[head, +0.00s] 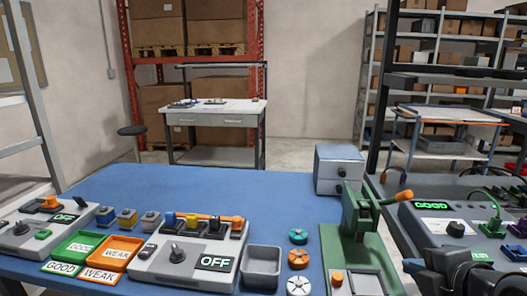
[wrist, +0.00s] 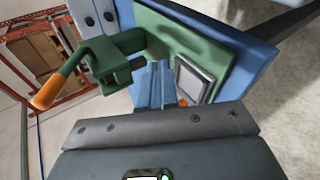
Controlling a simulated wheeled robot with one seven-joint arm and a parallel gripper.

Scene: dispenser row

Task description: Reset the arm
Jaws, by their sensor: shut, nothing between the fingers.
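My gripper (wrist: 158,86) shows in the wrist view as bluish-grey fingers closed together, with nothing held between them. Its dark housing fills the bottom of that view. In the head view, dark parts of my arm are at the bottom right, beside the green lever press (head: 362,238). The press also shows in the wrist view (wrist: 128,48), tilted, with its orange-tipped handle at the left. My fingers overlap its base in that view; I cannot tell whether they touch it.
The blue bench holds a grey device reading OFF (head: 185,262), green (head: 80,246) and orange (head: 120,252) trays, an empty grey bin (head: 262,266) and several round discs. A grey box (head: 339,168) stands behind the press. A device reading GOOD (head: 440,218) is at right. The bench's back middle is clear.

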